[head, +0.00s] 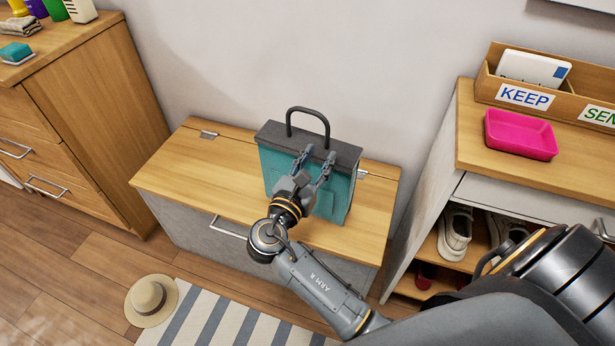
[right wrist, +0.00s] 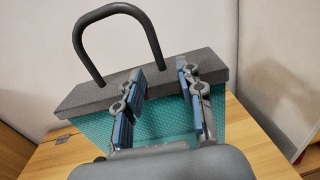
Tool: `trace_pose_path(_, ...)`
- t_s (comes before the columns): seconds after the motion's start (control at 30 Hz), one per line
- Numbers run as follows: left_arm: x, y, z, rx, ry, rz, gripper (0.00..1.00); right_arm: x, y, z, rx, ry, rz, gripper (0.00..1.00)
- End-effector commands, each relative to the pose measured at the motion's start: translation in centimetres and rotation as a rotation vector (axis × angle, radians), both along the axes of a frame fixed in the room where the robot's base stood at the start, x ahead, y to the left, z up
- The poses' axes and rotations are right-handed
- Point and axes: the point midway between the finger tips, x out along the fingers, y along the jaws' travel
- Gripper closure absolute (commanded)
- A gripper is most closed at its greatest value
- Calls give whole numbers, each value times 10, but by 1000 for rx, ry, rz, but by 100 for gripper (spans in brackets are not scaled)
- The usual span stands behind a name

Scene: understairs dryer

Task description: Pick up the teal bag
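The teal bag (head: 334,196) stands upright on the low wooden bench (head: 180,183), with a dark grey top band and a black arched handle (head: 308,110). In the right wrist view the bag (right wrist: 170,122) fills the middle, its handle (right wrist: 112,14) rising at upper left. My right gripper (head: 317,158) is in front of the bag, its two fingers apart and pointing at the grey band below the handle. In the right wrist view the open gripper (right wrist: 160,78) has nothing between its fingers but the view of the bag. Whether the fingertips touch it I cannot tell. My left gripper is not in view.
A wooden drawer cabinet (head: 95,105) stands at left. A shelf unit (head: 480,150) at right holds a pink tray (head: 520,134), a labelled wooden organiser (head: 560,103) and shoes (head: 455,232). A straw hat (head: 151,300) and striped rug (head: 222,320) lie on the floor.

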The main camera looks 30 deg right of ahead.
Motion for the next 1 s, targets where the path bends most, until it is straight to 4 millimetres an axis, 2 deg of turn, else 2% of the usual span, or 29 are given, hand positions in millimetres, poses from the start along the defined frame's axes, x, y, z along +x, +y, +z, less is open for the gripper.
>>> trace_pose_path(0.33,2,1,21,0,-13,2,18,28,-40,-1,-2,0,-1,62)
trace_pose_path(0.63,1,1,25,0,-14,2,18,31,-44,0,-1,1,0,62)
trace_pose_path(0.67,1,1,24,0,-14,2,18,31,-44,0,-1,1,0,66)
trace_pose_path(0.83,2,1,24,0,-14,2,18,31,-44,0,-1,1,0,100)
trace_pose_path(1.0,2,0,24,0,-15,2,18,31,-44,0,-1,1,0,100)
